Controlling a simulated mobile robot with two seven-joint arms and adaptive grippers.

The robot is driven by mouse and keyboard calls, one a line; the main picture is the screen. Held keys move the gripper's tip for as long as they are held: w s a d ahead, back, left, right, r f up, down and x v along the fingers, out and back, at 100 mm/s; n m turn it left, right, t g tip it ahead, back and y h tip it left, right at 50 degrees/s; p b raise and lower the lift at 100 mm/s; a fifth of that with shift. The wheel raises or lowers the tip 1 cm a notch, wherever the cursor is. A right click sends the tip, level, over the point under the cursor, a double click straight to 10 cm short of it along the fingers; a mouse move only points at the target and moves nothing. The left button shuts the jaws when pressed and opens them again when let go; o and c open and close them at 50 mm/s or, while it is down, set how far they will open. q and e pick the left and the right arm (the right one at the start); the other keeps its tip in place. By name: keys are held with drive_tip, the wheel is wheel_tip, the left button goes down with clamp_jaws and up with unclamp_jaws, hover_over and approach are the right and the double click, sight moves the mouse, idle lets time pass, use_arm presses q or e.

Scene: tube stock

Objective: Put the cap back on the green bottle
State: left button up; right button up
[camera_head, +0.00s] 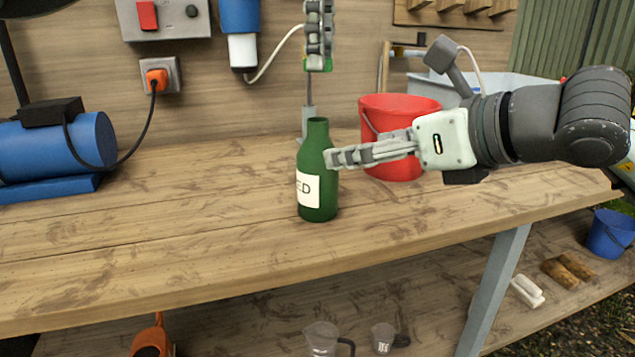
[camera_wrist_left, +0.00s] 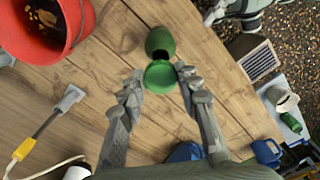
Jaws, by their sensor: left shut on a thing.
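The green bottle (camera_head: 317,160) stands upright on the wooden bench with a white label on its side. Its dark open mouth shows in the left wrist view, where the bottle (camera_wrist_left: 160,39) lies just beyond the cap. My left gripper (camera_head: 318,58) is shut on the round green cap (camera_wrist_left: 160,75), high above the bottle with a clear gap. In the left wrist view, the left fingertips (camera_wrist_left: 157,80) hold the cap's sides. My right gripper (camera_head: 335,158) overlaps the bottle's right edge in the head view, but the left wrist view shows no fingers around the bottle. Its finger opening is unclear.
A red bucket (camera_head: 400,108) stands right of the bottle. A blue machine (camera_head: 85,140) stands at the far left. The bench (camera_head: 200,230) is clear left of and in front of the bottle.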

sight(318, 157)
drive_tip(key=x, duration=1)
drive_tip(key=shift+w+a+f, duration=0.2)
clamp_jaws()
use_arm(q)
drive_tip(key=shift+f, duration=2.5)
drive_tip(key=shift+f, duration=0.9)
drive_tip(key=shift+f, duration=0.6)
